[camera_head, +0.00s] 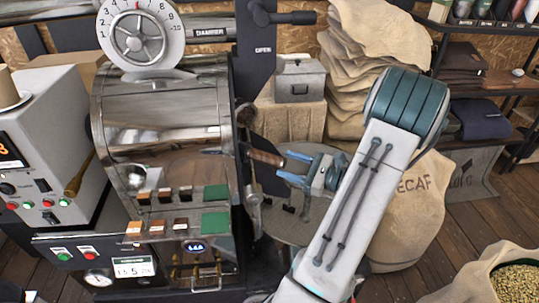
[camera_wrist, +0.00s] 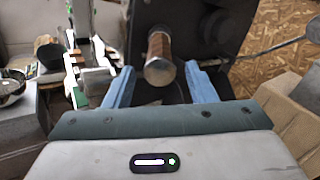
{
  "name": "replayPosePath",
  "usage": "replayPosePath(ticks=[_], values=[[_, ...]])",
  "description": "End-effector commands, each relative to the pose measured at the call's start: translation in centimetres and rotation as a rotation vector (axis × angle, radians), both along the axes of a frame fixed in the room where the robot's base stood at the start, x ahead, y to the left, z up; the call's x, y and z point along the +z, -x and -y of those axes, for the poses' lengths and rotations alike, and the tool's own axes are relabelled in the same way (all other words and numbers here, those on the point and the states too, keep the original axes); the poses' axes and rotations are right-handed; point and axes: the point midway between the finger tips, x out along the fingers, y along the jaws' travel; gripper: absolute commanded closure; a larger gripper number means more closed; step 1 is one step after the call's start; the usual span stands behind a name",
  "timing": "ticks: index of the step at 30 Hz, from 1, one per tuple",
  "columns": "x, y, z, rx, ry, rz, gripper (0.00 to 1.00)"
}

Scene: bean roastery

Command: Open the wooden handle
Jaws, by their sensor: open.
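The wooden handle (camera_head: 265,157) is a short brown bar with a metal end, sticking out to the right from the dark front plate of the roaster (camera_head: 165,120). In the wrist view the wooden handle (camera_wrist: 159,57) points toward the camera, its metal end cap nearest. My gripper (camera_head: 288,167) is open just right of the handle in the head view. In the wrist view my gripper (camera_wrist: 160,76) has one blue finger on each side of the handle's end, with gaps showing. I cannot tell how far the fingertips reach along it.
A round grey cooling tray (camera_head: 290,227) lies below my gripper. Burlap sacks (camera_head: 360,70) are stacked behind, and a DECAF sack (camera_head: 412,215) stands right of my arm. A metal box (camera_head: 300,80) sits behind the handle. A thin metal rod (camera_wrist: 270,48) extends right in the wrist view.

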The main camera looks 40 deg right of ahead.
Motion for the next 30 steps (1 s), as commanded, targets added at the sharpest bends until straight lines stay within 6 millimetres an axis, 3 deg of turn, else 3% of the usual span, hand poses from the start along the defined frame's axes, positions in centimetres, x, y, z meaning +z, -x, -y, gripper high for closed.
replayPosePath(ticks=[3,9,23,28,30], values=[[0.2,-2.3,-1.2,0.003,-0.003,-0.001,0.49],[0.1,-5.0,-2.4,0.002,-0.002,0.0,0.49],[0.0,-6.1,-2.9,0.0,0.0,-0.001,0.49],[0.0,-6.1,-2.9,0.0,0.0,-0.001,0.97],[0.0,-6.0,-2.9,0.0,0.0,-0.001,1.0]])
